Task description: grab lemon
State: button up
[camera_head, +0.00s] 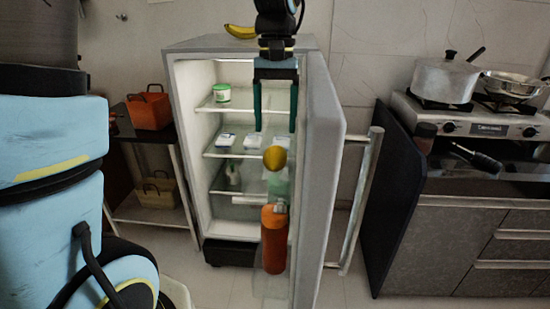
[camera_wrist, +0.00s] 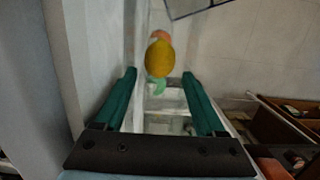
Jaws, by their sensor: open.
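The yellow lemon (camera_head: 275,158) is at the open fridge door side, just above a pale green item (camera_head: 278,184). What bears the lemon is not clear. My gripper (camera_head: 275,128) points down with its two green fingers spread, and its tips are a little above the lemon in the head view. In the wrist view, the lemon (camera_wrist: 159,58) shows beyond the fingertips of my gripper (camera_wrist: 159,75), lined up with the gap between them. Nothing is held between the fingers.
The fridge door (camera_head: 325,150) stands open close to the right of my gripper. Fridge shelves (camera_head: 222,152) with small containers are to the left. An orange bottle (camera_head: 274,240) stands below the lemon. A banana (camera_head: 240,31) lies on the fridge top. A stove (camera_head: 465,125) is at right.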

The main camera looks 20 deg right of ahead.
aim_at(275, 147)
jog(key=shift+s+a+f+p, duration=0.15)
jog(key=shift+f+p, duration=0.25)
jog(key=shift+f, duration=0.9)
jog(key=shift+s+f+p, duration=0.15)
jog(key=shift+f+p, duration=0.2)
jog(key=shift+f, duration=0.95)
jog(key=shift+s+a+f+p, duration=0.15)
jog(key=shift+f+p, duration=0.25)
jog(key=shift+f, duration=0.9)
jog(key=shift+d, duration=0.1)
jog(key=c, duration=1)
